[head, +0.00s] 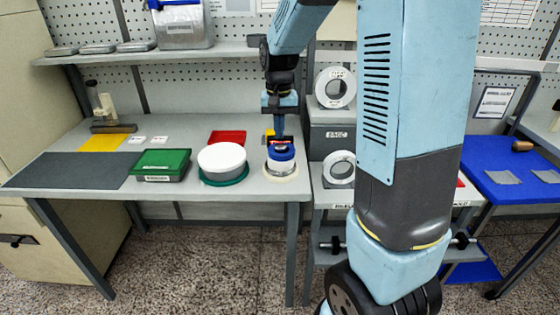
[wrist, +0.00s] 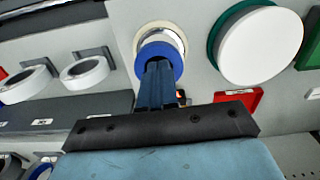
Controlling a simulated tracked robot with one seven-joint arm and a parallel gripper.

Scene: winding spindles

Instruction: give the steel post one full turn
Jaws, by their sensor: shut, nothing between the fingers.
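The steel post shows as a short shiny cylinder (head: 280,167) with a blue ring-like part (head: 282,153) at its top. It stands on a round cream base near the bench's right front corner. In the wrist view the steel (wrist: 160,36) shows behind the blue part (wrist: 173,68). My gripper (head: 279,137) points down over the post, shut and empty. In the wrist view the dark blue fingers (wrist: 158,66) overlap the blue part and hide some of it. I cannot tell whether the fingertips touch it.
A white round drum (head: 222,158) on a green base stands close left of the post. A green box (head: 161,164), a red tray (head: 228,137) and a grey mat (head: 68,170) lie on the bench. White rolls (head: 335,87) stand on the shelves to the right.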

